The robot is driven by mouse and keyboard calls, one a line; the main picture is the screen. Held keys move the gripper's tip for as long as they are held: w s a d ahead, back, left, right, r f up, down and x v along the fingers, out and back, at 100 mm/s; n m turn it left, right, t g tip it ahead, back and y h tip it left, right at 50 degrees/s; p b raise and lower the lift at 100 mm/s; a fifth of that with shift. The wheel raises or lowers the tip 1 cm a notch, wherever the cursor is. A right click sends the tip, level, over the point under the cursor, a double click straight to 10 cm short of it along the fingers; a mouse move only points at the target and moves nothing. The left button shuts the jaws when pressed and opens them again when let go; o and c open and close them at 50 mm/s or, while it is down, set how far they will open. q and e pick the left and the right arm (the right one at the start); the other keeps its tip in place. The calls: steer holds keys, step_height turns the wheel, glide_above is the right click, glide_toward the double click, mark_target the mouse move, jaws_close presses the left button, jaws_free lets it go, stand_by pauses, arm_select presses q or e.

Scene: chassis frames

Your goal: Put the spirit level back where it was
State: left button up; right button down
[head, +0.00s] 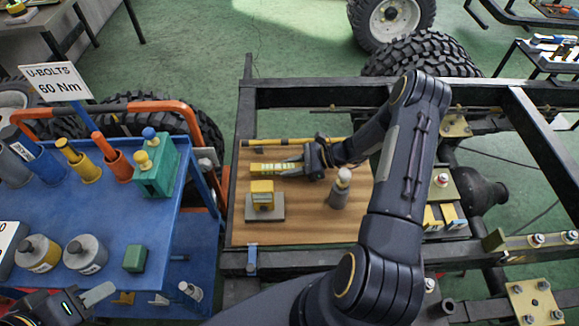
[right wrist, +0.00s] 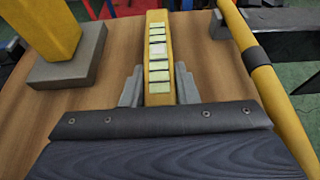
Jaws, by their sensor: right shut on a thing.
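The spirit level (head: 272,168), a yellow bar with a row of pale green windows, is over the wooden board (head: 300,228). It also shows in the right wrist view (right wrist: 159,48), pointing away from me between the grey fingers. My right gripper (head: 299,165) is shut on one end of it. I cannot tell whether the bar touches the board. My left gripper (head: 98,294) is at the bottom left by the blue cart; one grey finger shows clearly and its opening cannot be judged.
A yellow block on a grey base (head: 263,203) stands in front of the level. A long yellow bar with black bands (head: 283,142) lies behind it. A grey bottle with a pale top (head: 340,188) is to the right. The blue cart (head: 110,225) holds several bottles and a green block.

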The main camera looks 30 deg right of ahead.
steer(key=shift+f, duration=0.25)
steer(key=c, duration=1.1)
jaws_free()
steer(key=shift+r, duration=0.1)
